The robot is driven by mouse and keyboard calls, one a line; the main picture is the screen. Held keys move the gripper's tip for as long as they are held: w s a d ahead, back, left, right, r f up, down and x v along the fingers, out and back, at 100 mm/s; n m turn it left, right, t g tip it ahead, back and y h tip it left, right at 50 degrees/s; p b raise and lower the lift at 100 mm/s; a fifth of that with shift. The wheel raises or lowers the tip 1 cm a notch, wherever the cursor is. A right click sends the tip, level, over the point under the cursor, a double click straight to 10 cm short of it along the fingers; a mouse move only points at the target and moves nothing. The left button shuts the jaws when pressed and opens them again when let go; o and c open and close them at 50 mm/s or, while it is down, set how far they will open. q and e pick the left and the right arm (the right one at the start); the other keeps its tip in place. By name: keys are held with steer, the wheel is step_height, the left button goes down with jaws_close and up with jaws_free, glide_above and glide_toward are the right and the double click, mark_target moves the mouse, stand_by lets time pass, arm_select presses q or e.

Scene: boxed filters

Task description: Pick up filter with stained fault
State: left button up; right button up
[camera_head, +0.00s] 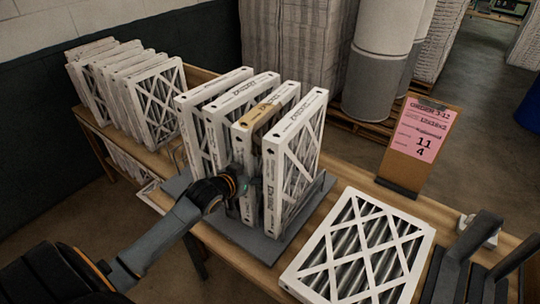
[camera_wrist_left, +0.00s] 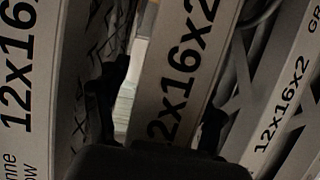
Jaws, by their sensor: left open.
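Several white-framed filters stand upright in a row on a grey base plate (camera_head: 257,243) on the wooden table. The third from the left, the stained filter (camera_head: 246,132), has a brown stain along its top edge. My left gripper (camera_head: 242,184) is at the near edge of this filter, low down. In the left wrist view its open fingers (camera_wrist_left: 162,100) lie either side of a filter edge (camera_wrist_left: 178,62) marked 12x16x2. The fingers look apart from its faces, though contact is hard to judge.
Neighbouring filters (camera_head: 294,165) stand close on both sides. Another filter row (camera_head: 158,105) is at the back left. One filter (camera_head: 360,250) lies flat at front right. A clipboard with a pink sheet (camera_head: 419,135) stands at the table's far edge. Dark grey angled parts are at lower right.

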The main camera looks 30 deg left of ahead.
arm_select(q)
steer(key=shift+s, duration=0.1)
steer(key=c, duration=1.4)
steer(key=shift+r, duration=0.1)
